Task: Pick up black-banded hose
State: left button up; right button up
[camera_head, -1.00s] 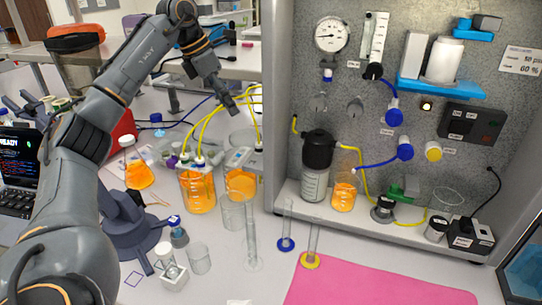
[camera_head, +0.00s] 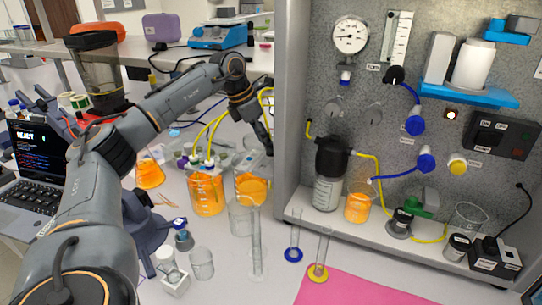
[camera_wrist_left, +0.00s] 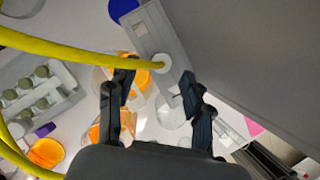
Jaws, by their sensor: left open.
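Several yellow hoses (camera_head: 212,128) arch out of the orange-filled beakers; I cannot make out a black band on any of them. In the left wrist view one yellow hose (camera_wrist_left: 85,54) crosses from the left edge to a round white fitting on a grey block (camera_wrist_left: 161,38). My left gripper (camera_head: 267,146) points down beside the rig's left wall, above the right orange beaker. In the left wrist view its two dark fingers (camera_wrist_left: 157,92) stand apart, with nothing held between them. The hose end lies beyond and between the fingertips. My right gripper is out of view.
The grey rig panel (camera_head: 292,90) stands close on the right of my left gripper. Orange beakers (camera_head: 206,192) and clear glassware (camera_head: 256,235) stand below. A laptop (camera_head: 38,155) is at the left. A pink mat (camera_head: 360,290) lies clear at the front.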

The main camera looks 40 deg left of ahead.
pick_arm(q)
jog(key=shift+x, duration=1.1)
jog(key=shift+w+f, duration=0.2)
jog(key=shift+f, duration=0.25)
jog(key=shift+c, duration=0.7)
jog(key=c, duration=0.8)
jog(key=shift+r+p, duration=0.15)
jog(key=shift+p, duration=0.15)
